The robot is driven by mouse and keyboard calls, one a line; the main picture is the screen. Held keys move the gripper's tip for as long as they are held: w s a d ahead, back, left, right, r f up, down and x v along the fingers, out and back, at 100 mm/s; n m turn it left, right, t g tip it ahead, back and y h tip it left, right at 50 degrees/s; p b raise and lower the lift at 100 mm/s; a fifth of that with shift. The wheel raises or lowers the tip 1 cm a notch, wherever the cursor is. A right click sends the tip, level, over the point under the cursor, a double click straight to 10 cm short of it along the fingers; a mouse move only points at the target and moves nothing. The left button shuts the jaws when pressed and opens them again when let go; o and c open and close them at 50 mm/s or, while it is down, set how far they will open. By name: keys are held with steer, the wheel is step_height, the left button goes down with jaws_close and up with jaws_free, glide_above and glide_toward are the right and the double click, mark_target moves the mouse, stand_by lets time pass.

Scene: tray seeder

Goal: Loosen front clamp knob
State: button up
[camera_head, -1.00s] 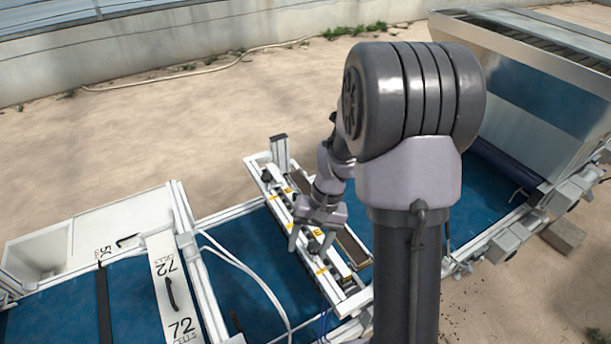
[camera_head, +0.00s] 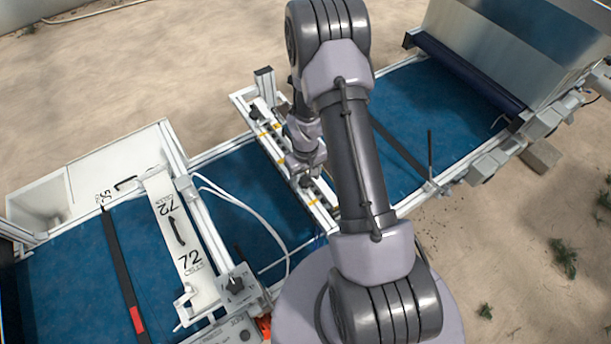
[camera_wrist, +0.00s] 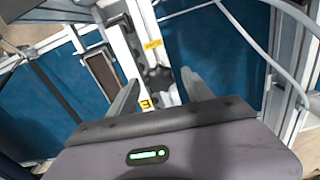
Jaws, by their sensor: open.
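In the wrist view a dark star-shaped clamp knob (camera_wrist: 159,78) sits on the white bar, between my two fingers. My gripper (camera_wrist: 160,92) is open, with one finger on each side of the knob, apart from it as far as I can see. In the head view my gripper (camera_head: 302,174) is over the near half of the white crossbar (camera_head: 319,211), and my arm hides part of it. A dark knob (camera_head: 305,181) shows beside the gripper there. Another dark knob (camera_head: 255,112) stands near the bar's far end.
The crossbar spans the blue belt (camera_head: 245,190). White hoses (camera_head: 262,213) curve over the belt left of the gripper. A white plate marked 72 (camera_head: 181,235) and another dark knob (camera_head: 235,285) lie further left. A metal hopper (camera_head: 510,50) stands at right.

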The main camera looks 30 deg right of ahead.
steer(key=shift+w+f, duration=0.15)
steer(key=shift+f, duration=0.2)
steer(key=shift+c, duration=0.5)
jaws_close()
steer(key=shift+f+n+b, duration=0.15)
steer(key=shift+n+b, duration=0.15)
steer(key=shift+b, duration=0.35)
steer(key=shift+r+n, duration=0.25)
steer(key=shift+n, duration=0.05)
steer(key=shift+o, duration=0.5)
jaws_free()
